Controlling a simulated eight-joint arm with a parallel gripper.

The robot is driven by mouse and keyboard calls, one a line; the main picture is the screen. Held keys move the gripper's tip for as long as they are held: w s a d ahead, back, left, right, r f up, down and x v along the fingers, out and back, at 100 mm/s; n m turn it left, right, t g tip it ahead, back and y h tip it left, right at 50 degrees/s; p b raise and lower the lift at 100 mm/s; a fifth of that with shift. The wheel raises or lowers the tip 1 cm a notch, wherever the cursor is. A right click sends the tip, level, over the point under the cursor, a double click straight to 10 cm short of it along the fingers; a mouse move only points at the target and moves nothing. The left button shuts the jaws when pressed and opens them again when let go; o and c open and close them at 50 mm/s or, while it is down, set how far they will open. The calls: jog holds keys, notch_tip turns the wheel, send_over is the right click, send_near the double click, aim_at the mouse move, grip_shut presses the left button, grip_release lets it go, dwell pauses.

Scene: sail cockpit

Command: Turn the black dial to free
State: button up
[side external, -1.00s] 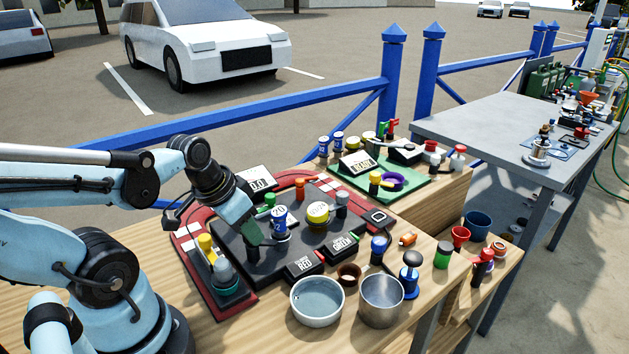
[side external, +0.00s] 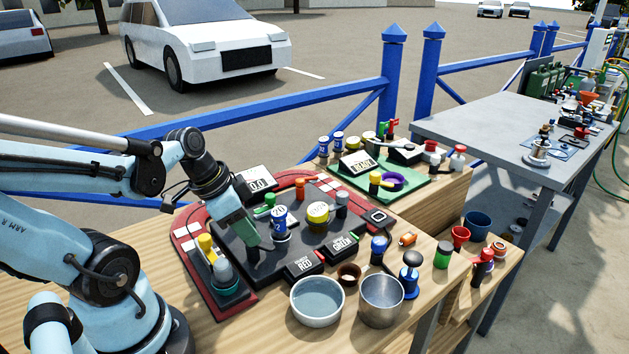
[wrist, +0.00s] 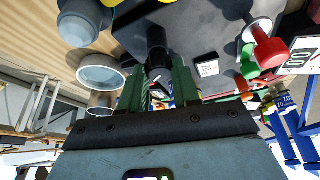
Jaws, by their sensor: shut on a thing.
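My gripper (side external: 250,238) reaches down onto the dark board (side external: 222,236) with the red border in the side view. Its green fingers show in the wrist view (wrist: 157,78), shut on a black dial (wrist: 157,38), a dark upright cylinder between the fingertips. In the side view the fingers mostly hide the dial, with a dark part (side external: 253,255) showing below them. The dial's setting and any "free" mark cannot be read.
A blue-and-white cylinder (side external: 279,222) and a yellow-topped knob (side external: 317,214) stand close to the right. Black label blocks (side external: 304,264) sit along the front edge. A white bowl (side external: 316,302) and metal cup (side external: 381,300) stand in front of the board.

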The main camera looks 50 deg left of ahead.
jog(key=o, duration=1)
jog(key=shift+o, duration=0.2)
jog(key=v, duration=1.2)
jog(key=shift+w, duration=0.1)
